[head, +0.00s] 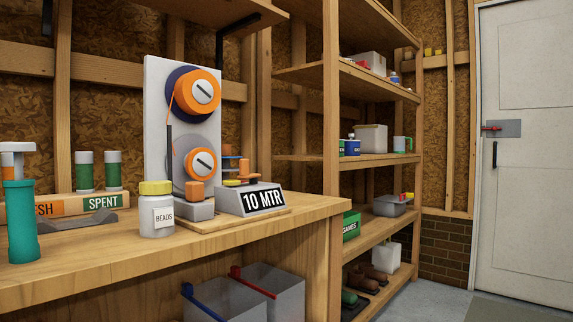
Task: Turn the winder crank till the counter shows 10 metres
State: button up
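The winder is a pale upright panel (154,100) on a wooden base on the bench. It carries an upper orange spool (184,97) in front of a dark disc and a lower spool (188,165) with a grey rim, with an orange strand between them. Beside it, the grey counter box (232,203) has a sloped face reading "10 MTR" (263,199). An orange crank-like piece (253,180) with an upright knob shows above the box; how it joins the winder is partly hidden. My gripper is not in view, and nothing touches the crank.
A teal cylinder (21,235) stands at left, near a rack (68,209) marked SPENT. Bins (270,290) sit below. Shelves (300,155) and a white door (530,200) are at right.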

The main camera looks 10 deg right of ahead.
aim_at(245, 173)
jog(key=u, duration=1.4)
jog(key=k, duration=0.1)
jog(key=z, duration=2.6)
jog(key=i, duration=0.75)
jog(key=u, duration=0.85)
jog(key=i, duration=0.65)
jog(key=u, duration=0.65)
